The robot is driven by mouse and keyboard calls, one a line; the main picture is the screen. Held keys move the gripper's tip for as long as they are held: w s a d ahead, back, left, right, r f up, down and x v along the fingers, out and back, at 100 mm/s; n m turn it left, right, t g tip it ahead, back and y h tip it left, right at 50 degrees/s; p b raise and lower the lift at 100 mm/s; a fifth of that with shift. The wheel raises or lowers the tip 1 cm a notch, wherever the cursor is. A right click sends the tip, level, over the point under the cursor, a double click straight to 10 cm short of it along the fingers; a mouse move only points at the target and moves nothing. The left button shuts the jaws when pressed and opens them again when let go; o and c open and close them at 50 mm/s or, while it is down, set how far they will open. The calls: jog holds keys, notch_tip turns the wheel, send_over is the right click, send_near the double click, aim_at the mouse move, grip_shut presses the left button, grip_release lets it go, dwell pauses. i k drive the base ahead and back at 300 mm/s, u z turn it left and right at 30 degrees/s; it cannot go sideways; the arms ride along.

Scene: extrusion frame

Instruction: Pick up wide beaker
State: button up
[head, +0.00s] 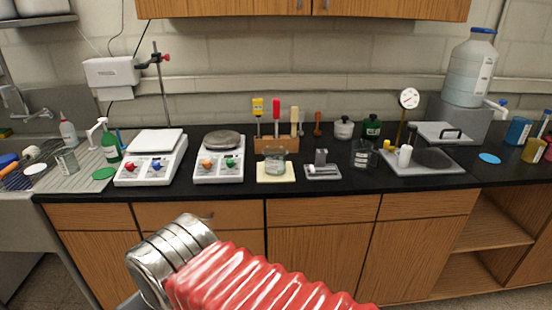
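A low, wide clear glass beaker (276,163) stands upright on a pale yellow pad (276,178) near the front of the black bench, in the head view. A second clear glass beaker (363,154) stands farther right, next to the gauge stand. A third small glass vessel (67,161) stands by the sink at left. The one on the pad looks the widest. My arm, with a red ribbed sleeve and a metal joint, crosses the bottom of the view in front of the cabinets. My gripper's fingers do not show.
A balance (220,155) stands left of the pad and a small grey device (322,168) right of it. A wooden tool rack (276,145) stands behind. A gauge stand (418,160) and a large jug (470,72) stand at right. The front bench edge is clear.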

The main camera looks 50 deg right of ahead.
aim_at(275, 156)
jog(key=z, duration=0.6)
jog(key=i, duration=1.1)
jog(key=z, duration=0.5)
